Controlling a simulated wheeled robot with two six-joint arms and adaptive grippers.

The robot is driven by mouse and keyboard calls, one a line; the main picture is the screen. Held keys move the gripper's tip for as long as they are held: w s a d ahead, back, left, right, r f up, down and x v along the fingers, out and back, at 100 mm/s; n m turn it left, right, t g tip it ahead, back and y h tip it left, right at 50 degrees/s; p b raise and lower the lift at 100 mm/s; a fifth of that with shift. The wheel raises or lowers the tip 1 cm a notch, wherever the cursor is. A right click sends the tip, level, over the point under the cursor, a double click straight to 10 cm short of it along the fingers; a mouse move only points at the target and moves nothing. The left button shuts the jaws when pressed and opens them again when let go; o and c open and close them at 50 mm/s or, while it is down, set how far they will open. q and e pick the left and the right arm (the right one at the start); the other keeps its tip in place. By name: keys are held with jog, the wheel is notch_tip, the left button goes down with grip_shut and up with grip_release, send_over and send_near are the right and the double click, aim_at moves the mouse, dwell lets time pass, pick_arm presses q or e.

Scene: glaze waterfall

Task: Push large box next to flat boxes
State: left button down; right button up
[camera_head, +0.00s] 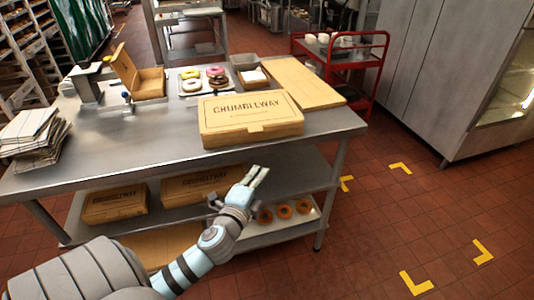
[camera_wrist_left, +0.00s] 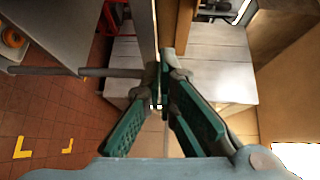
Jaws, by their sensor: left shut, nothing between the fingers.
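The large box (camera_head: 250,118), a closed tan carton marked CHUMBLEWAY, lies on the metal table near its front edge, right of centre. A pile of flat boxes (camera_head: 32,130), pale folded cardboard, lies at the table's left end. My left gripper (camera_head: 260,176) is in front of the table, below the large box in the head view, and does not touch it. It is shut and empty. Its dark green fingers also show in the left wrist view (camera_wrist_left: 158,78). My right gripper is not in view.
The metal table (camera_head: 165,150) holds an open box (camera_head: 135,75), a donut tray (camera_head: 200,80) and a tan board (camera_head: 300,82). Its lower shelf carries closed boxes (camera_head: 115,203) and donuts (camera_head: 284,211). A red cart (camera_head: 340,52) stands behind. The tabletop left of the large box is mostly clear.

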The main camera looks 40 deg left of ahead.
pick_arm(q)
notch_tip(320, 180, up, 3)
jog(key=w, duration=0.1)
send_near(272, 130)
jog(key=w+d, duration=0.2)
jog(key=w, duration=0.1)
jog(key=a, duration=0.1)
jog(key=w+a, duration=0.2)
jog(key=shift+f+t, duration=0.3)
jog(key=shift+f, duration=0.05)
jog(key=shift+a, duration=0.3)
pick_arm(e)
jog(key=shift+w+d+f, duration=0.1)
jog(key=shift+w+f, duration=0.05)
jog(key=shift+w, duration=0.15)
